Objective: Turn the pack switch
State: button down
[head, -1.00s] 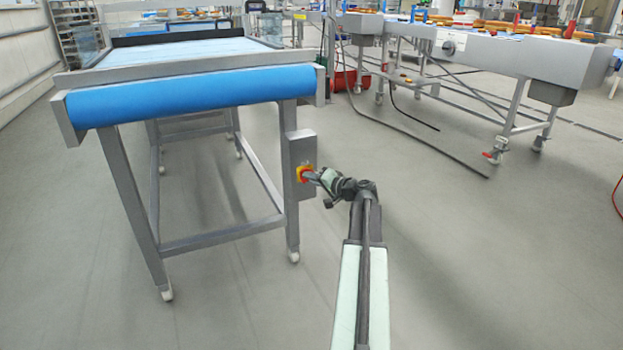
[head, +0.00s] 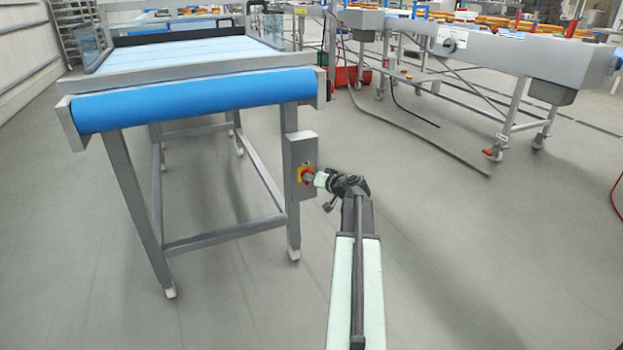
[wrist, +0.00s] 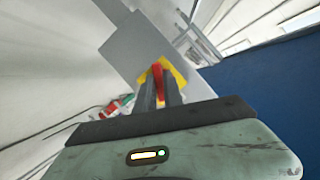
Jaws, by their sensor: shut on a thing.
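The pack switch (head: 305,174) is a red knob on a yellow plate. It sits on a grey box fixed to the right front leg of the blue-belted conveyor. In the wrist view the red knob (wrist: 158,82) stands between the two finger ends, with the yellow plate (wrist: 178,76) behind it. My gripper (head: 312,177) reaches the switch from the right and is shut on the red knob. The wrist view is rolled, so the box and plate look tilted. The fingers hide part of the knob and plate.
The conveyor (head: 190,101) stands on legs at the left, with a cross bar low down. A second machine (head: 510,58) stands at the back right, with a dark cable on the floor before it. The floor (head: 480,260) at the right front is clear.

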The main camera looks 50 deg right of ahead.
dwell(0.3)
jog(key=c, duration=1.5)
grip_release()
jog(key=shift+o, duration=0.2)
jog(key=p+v, duration=0.2)
jog(key=v, duration=0.6)
jog(key=shift+p, duration=0.3)
